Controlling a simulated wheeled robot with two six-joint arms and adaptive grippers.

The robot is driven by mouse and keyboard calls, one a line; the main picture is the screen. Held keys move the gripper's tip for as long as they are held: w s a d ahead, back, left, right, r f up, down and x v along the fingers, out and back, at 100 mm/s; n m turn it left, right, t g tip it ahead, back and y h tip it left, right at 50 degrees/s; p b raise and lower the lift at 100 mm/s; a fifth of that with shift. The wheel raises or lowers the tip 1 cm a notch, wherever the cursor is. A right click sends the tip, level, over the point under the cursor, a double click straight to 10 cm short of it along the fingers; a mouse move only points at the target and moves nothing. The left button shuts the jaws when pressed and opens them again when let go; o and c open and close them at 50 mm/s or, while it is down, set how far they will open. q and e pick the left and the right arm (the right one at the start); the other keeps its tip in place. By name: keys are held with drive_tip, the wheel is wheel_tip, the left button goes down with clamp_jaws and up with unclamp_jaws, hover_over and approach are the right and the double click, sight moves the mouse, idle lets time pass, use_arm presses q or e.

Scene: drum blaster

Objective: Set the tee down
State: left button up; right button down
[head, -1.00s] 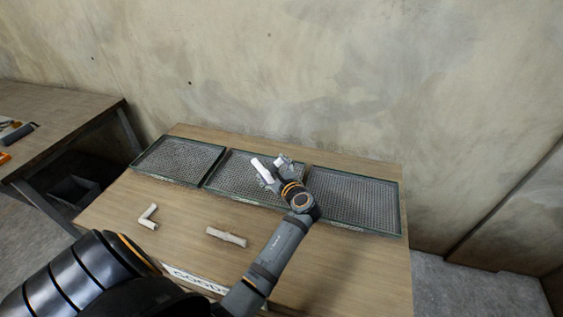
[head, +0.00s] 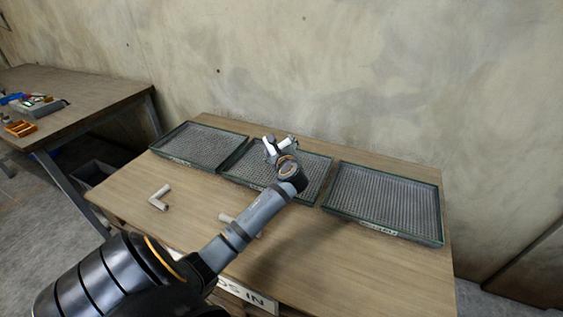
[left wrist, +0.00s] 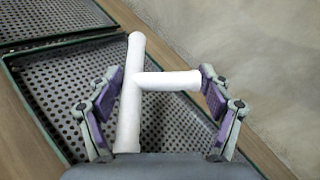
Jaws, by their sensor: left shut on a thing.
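The white tee (left wrist: 131,95) is held between the fingers of my left gripper (left wrist: 160,78) in the left wrist view. Its long bar lies along the left finger and its stem reaches across to the right finger. In the head view my left gripper (head: 279,147) is over the middle tray (head: 243,166), near its back edge, and the tee is small and partly hidden there. The wrist view shows the perforated tray floor (left wrist: 70,92) behind the tee. I cannot tell whether the tee touches it. My right gripper is not in view.
The left tray (head: 200,145) and right tray (head: 384,201) flank the middle one. A pale elbow piece (head: 158,198) lies on the bench's left front. Another pale piece (head: 227,217) is partly hidden by my arm. A side table (head: 85,92) stands at far left.

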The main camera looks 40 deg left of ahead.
use_arm(q)
drive_tip(key=w+f, duration=0.1)
drive_tip(key=w+a+f+b, duration=0.1)
drive_tip(key=f, duration=0.1)
drive_tip(key=w+a+f, duration=0.1)
drive_tip(key=w+f, duration=0.1)
drive_tip(key=shift+a+f, duration=0.2)
drive_tip(key=shift+f, duration=0.05)
drive_tip(key=f, duration=0.1)
drive_tip(key=f+b, duration=0.1)
drive_tip(key=f, duration=0.1)
drive_tip(key=shift+w+f, duration=0.2)
drive_tip(key=shift+f, duration=0.05)
drive_tip(key=shift+s+f, duration=0.1)
drive_tip(key=o, duration=1.2)
